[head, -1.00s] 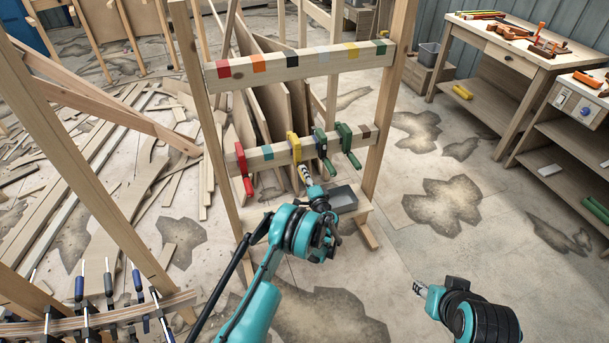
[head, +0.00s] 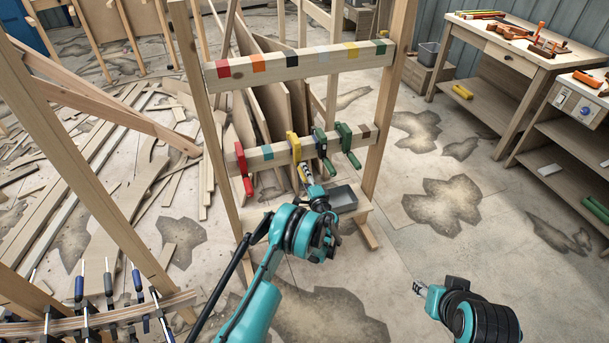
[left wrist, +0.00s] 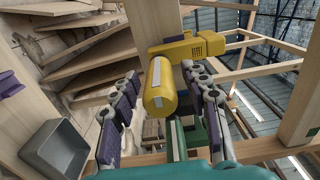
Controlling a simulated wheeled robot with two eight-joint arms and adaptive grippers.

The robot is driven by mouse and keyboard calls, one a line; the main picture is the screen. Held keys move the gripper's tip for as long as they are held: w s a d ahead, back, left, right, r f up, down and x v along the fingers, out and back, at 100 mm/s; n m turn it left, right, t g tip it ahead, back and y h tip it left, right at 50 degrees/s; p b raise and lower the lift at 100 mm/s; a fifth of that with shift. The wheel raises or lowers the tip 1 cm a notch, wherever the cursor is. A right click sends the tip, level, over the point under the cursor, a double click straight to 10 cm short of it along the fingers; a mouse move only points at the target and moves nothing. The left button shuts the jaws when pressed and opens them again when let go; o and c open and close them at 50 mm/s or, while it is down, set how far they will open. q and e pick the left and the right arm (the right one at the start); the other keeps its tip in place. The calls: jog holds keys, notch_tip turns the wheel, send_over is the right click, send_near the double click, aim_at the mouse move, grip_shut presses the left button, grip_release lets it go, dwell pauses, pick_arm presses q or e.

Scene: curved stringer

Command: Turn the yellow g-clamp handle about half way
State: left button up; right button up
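The yellow g-clamp (head: 293,143) hangs on the lower crossbar of the wooden rack, between the red clamp (head: 242,160) and the green clamps (head: 322,145). In the left wrist view its body (left wrist: 190,46) is against the wood and its yellow handle (left wrist: 160,88), with a pale stripe, points toward the camera. My left gripper (left wrist: 162,76) has its purple-padded fingers on either side of the handle, with gaps visible. In the head view the left gripper (head: 308,180) is just below the clamp. My right gripper (head: 418,287) is away at the lower right; its small fingers are unclear.
A grey tray (head: 343,198) sits on the rack's lower shelf, right of my left gripper; it also shows in the left wrist view (left wrist: 56,150). The upper crossbar (head: 300,62) carries colour patches. A workbench (head: 530,60) with tools stands at the right. Floor between is clear.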

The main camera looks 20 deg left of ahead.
pick_arm(q)
jog(key=v, duration=0.7)
jog(key=shift+s+d, duration=0.15)
jog(key=shift+s, duration=0.1)
